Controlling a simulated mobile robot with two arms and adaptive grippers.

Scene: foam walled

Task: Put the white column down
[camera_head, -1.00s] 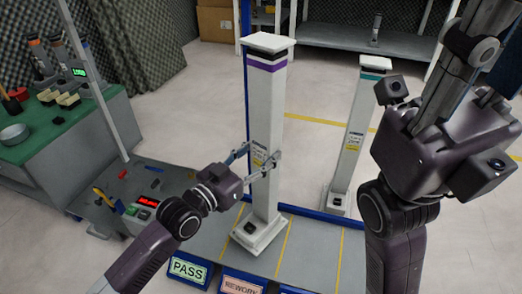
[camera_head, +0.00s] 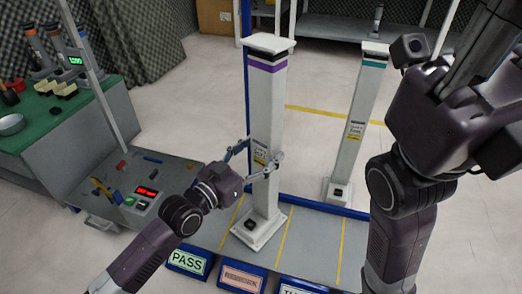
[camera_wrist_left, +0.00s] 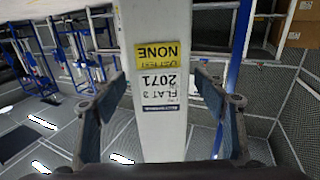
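The white column (camera_head: 265,120) with a purple band and a wide square base stands upright over the grey striped platform (camera_head: 310,245). Its base looks at or very near the platform surface; I cannot tell if it bears fully. My left gripper (camera_head: 259,156) has one finger on each side of the column at about mid-height. A yellow and white label faces the wrist. My right gripper is not visible; only the dark right arm shows.
A second white column (camera_head: 355,125) with a teal band stands behind, to the right. PASS (camera_head: 187,262) and rework (camera_head: 242,277) signs line the platform's front. A blue post (camera_head: 244,25) rises behind the held column. A green-topped bench (camera_head: 60,130) is at left.

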